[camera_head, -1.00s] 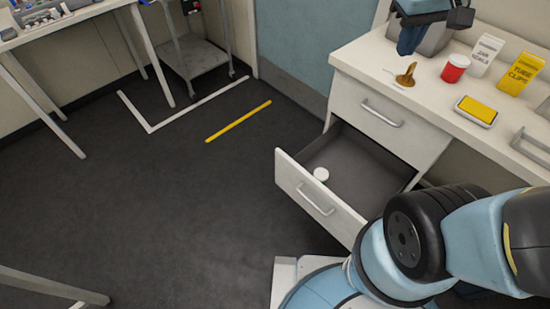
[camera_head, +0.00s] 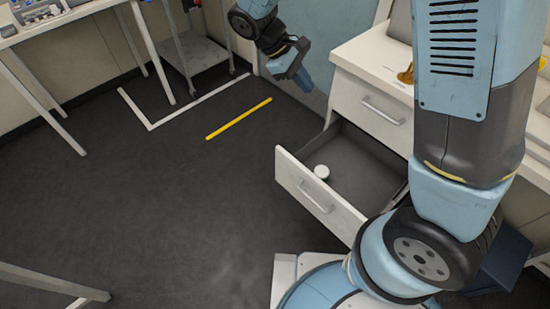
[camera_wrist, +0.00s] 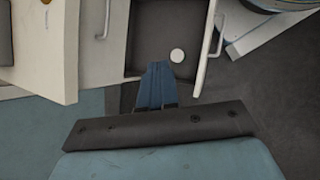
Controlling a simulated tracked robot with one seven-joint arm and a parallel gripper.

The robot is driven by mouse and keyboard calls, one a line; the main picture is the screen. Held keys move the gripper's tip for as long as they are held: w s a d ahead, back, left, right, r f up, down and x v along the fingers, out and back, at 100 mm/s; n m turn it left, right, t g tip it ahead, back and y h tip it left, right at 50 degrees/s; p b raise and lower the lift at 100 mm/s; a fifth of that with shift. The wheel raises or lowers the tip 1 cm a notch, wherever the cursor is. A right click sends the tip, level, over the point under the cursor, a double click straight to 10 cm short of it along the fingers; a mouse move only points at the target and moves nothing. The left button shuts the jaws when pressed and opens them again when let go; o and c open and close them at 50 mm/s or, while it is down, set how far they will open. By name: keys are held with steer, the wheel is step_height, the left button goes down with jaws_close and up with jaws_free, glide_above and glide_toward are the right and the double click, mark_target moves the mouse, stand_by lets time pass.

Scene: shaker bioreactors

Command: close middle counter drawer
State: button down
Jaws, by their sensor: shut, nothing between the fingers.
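The middle counter drawer (camera_head: 290,172) is pulled open below the closed top drawer (camera_head: 360,108). Its front panel with a bar handle (camera_head: 316,199) stands well out from the counter. A small white round object (camera_head: 321,171) lies inside it. My gripper (camera_head: 306,83) is shut and empty, in the air left of the counter and beyond the open drawer. In the wrist view my gripper (camera_wrist: 157,72) points toward the open drawer's side, with the drawer interior (camera_wrist: 165,35) and its handle (camera_wrist: 218,38) ahead. I cannot tell any contact.
The counter top (camera_head: 370,52) holds a brass-coloured item (camera_head: 406,75); my arm hides most of it. A cart (camera_head: 205,55) and a white table (camera_head: 60,20) stand at the back left. Dark floor with a yellow strip (camera_head: 238,120) is clear in front of the drawer.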

steer(key=s+a+f+n+t+h, duration=0.2)
steer(key=a+f+n, duration=0.1)
steer(key=a+f, duration=0.3)
steer(key=s+a+f+n+t+h, duration=0.25)
steer(key=a+f, duration=0.25)
steer(key=f, duration=0.4)
steer(key=n+t, duration=0.9)
steer(key=n, duration=0.1)
glide_toward(282, 153)
steer(key=x, duration=0.7)
steer(key=shift+f, duration=0.2)
steer(key=shift+w, duration=0.1)
